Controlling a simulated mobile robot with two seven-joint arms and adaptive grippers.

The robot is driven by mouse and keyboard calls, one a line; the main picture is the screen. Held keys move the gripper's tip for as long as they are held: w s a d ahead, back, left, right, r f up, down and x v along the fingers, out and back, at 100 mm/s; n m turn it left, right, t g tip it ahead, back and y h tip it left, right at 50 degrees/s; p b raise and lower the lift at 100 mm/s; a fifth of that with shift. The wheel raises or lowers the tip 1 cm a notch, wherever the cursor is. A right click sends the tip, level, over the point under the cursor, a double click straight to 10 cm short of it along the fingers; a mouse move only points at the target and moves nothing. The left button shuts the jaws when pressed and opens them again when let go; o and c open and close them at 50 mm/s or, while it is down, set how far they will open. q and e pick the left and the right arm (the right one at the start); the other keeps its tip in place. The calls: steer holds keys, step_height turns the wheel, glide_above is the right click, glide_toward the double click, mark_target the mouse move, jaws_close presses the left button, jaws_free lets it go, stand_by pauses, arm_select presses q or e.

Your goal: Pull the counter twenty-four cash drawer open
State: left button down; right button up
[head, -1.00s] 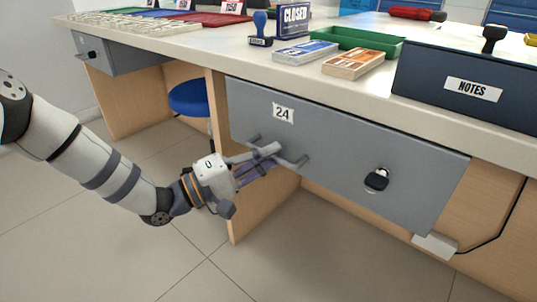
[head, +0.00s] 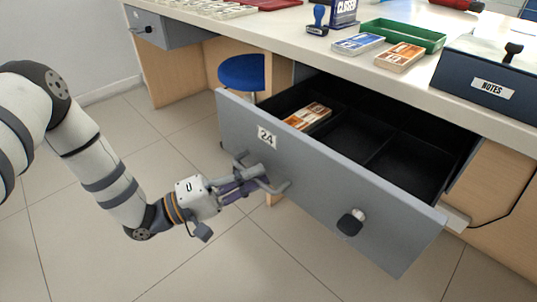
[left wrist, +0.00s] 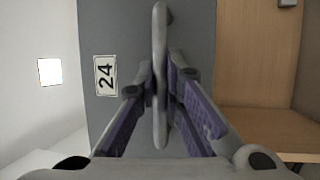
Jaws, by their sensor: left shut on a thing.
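The grey cash drawer (head: 330,195) marked with a "24" label (head: 267,138) stands pulled well out from under the counter. Its black inside shows several compartments, with an orange-and-white bundle (head: 308,116) in one at the left. My left gripper (head: 250,183) is shut on the drawer's grey bar handle (head: 272,186), left of the lock (head: 351,222). In the left wrist view the handle (left wrist: 160,75) runs between the two purple-padded fingers, beside the "24" label (left wrist: 106,75). My right gripper is not in view.
The counter top (head: 290,25) holds a green tray (head: 403,35), banknote bundles, a stamp (head: 318,20) and a dark NOTES box (head: 490,80). A blue stool (head: 242,72) stands under the counter. The floor in front is clear.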

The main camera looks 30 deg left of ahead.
arm_select(q)
steer(key=shift+s+a+p, duration=0.25)
steer(key=shift+s+a, duration=0.05)
steer(key=shift+s, duration=0.5)
steer(key=shift+s+a+p, duration=0.25)
steer(key=shift+s, duration=0.55)
steer(key=c, duration=2)
jaws_free()
steer(key=shift+o, duration=0.2)
steer(key=v, duration=1.2)
steer(key=shift+f, duration=0.1)
